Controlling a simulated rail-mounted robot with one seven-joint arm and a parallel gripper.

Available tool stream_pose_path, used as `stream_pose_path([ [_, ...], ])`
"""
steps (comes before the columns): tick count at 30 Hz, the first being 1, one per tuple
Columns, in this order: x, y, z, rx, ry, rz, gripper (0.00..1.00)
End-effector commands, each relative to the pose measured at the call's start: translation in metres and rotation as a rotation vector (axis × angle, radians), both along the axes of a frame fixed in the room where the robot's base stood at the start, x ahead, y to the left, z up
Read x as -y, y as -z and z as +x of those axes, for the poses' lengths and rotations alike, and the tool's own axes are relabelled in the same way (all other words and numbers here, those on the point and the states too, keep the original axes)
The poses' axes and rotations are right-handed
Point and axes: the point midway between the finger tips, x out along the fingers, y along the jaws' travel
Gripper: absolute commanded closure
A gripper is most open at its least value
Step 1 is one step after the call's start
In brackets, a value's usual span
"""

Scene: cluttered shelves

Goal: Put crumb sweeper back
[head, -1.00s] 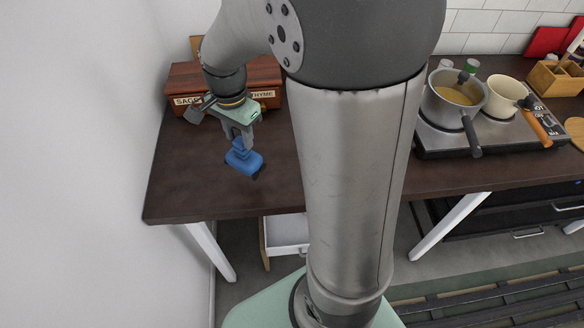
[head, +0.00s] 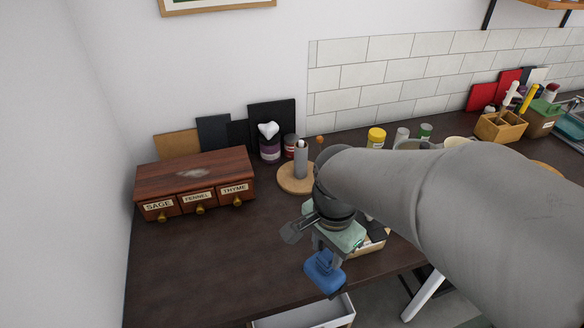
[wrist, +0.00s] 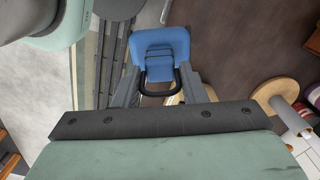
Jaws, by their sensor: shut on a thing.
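The crumb sweeper (head: 323,272) is blue with a dark loop handle. My gripper (head: 329,250) is shut on it and holds it near the front edge of the dark table, just above the open drawer in the head view. In the wrist view the blue sweeper body (wrist: 161,42) lies beyond the fingers, with its handle between the fingers of my gripper (wrist: 160,75). An open drawer (head: 305,316) with a pale inside shows below the table edge; its contents are not visible.
A wooden spice box (head: 195,175) labelled sage, fennel and thyme stands at the back left. A round board (head: 293,184) with a grey cylinder is behind my gripper. A small box (head: 370,245) sits to its right. The table's left front is clear.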

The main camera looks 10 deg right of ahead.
Motion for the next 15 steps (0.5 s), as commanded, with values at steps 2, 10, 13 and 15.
stream_pose_path([
  [2, 0.000, 0.018, 0.021, -0.003, -0.001, 0.000, 0.88],
  [10, 0.000, 0.061, 0.075, -0.002, 0.000, 0.000, 0.88],
  [13, 0.000, 0.071, 0.085, 0.000, 0.000, 0.000, 0.88],
  [15, 0.000, 0.074, 0.090, 0.001, 0.000, 0.000, 0.88],
])
